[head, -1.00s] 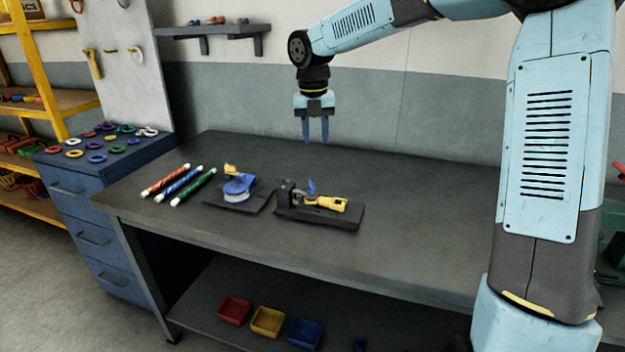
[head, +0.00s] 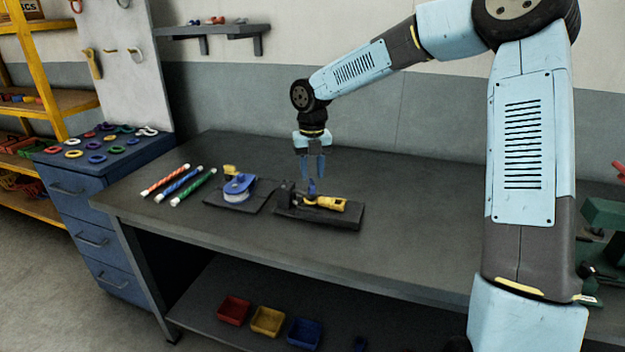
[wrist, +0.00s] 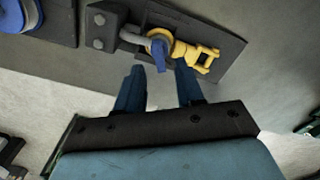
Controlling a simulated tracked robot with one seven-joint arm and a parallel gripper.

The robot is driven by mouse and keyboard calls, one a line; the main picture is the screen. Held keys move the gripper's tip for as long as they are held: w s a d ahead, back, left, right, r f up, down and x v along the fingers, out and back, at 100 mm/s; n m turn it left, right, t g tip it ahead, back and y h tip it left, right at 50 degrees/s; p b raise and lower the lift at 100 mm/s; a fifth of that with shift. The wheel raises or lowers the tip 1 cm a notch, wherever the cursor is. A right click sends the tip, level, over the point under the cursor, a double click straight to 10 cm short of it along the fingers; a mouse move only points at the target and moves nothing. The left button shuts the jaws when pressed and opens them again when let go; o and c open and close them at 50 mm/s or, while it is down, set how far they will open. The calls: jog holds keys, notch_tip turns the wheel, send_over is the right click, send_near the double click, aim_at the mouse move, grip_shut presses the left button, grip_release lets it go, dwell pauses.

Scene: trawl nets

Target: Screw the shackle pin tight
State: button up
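The blue shackle pin (head: 311,188) stands up from a dark fixture plate (head: 340,217) on the bench. In the wrist view the pin's blue head (wrist: 158,48) sits at the grey shackle bow (wrist: 132,37), against a yellow fitting (wrist: 190,52). The yellow fitting (head: 332,204) also shows in the head view. My gripper (head: 312,177) points down just above the pin. In the wrist view my gripper (wrist: 160,67) has its two blue fingers apart, with the pin head lying beyond the gap between their tips. Nothing is held. The pin's thread is hidden.
A blue pulley block (head: 239,187) on its own dark plate stands left of the fixture. Three striped rods (head: 178,184) lie further left. The bench (head: 420,235) is clear to the right. Red, yellow and blue bins sit on the shelf below.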

aim_at(312, 182)
jog(key=shift+f, duration=1.55)
jog(key=shift+c, duration=0.3)
grip_shut()
